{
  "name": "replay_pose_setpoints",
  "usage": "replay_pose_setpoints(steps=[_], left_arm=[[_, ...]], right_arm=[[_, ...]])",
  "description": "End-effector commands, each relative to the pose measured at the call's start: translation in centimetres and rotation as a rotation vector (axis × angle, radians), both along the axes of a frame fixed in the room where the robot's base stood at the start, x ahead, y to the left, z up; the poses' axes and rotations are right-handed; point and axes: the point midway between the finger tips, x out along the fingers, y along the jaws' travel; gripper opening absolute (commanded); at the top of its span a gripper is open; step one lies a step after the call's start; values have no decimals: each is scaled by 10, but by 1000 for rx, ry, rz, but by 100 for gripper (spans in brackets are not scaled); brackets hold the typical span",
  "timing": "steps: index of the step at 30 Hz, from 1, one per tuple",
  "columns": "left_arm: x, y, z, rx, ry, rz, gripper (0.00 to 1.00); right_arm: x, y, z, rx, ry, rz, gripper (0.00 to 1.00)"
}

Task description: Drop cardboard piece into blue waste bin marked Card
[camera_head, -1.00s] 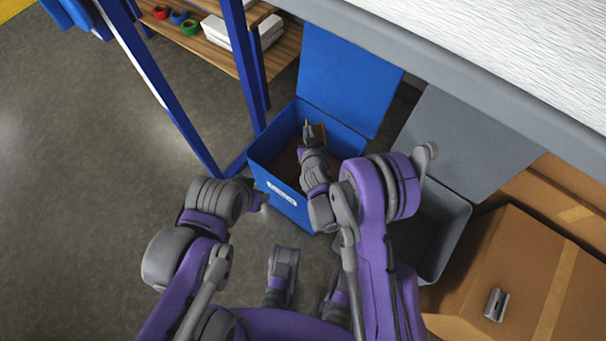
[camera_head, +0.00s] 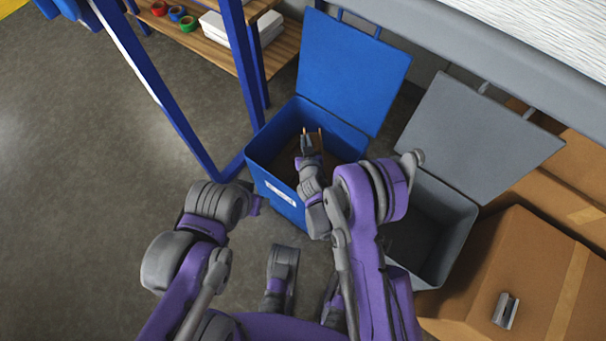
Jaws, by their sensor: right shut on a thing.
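The blue waste bin (camera_head: 277,194) stands on the floor with its lid open and a white label on its front; the label's text is too small to read. My right gripper (camera_head: 311,140) is over the bin's opening, shut on the cardboard piece (camera_head: 320,140), a thin brown strip that shows only in part beside the fingers. Brown material also shows inside the bin, partly hidden by my arm. My left arm is bent at the left of the bin, and its gripper (camera_head: 254,206) shows only in part; its fingers cannot be made out.
A grey bin (camera_head: 455,215) with an open lid stands right of the blue bin. Cardboard boxes (camera_head: 530,260) are at the right, one with a small metal object on top. A blue-framed shelf (camera_head: 215,50) holds tape rolls. A white-topped table (camera_head: 520,30) edges the upper right.

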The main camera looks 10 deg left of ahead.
Motion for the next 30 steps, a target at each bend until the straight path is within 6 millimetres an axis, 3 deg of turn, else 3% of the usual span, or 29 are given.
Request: replay_pose_setpoints(steps=[1,3,7,19,26,30], left_arm=[[0,0,0,0,0,0,50],[0,0,0,0,0,0,50],[0,0,0,0,0,0,50],[0,0,2,0,-1,0,50],[0,0,5,0,-2,0,50],[3,0,-21,0,7,0,50]], right_arm=[[0,0,0,0,0,0,0],[0,0,0,0,0,0,18],[0,0,0,0,0,0,41],[-6,-2,4,0,0,0,41],[-45,-16,20,1,0,2,41],[-59,-21,20,-2,3,1,41]])
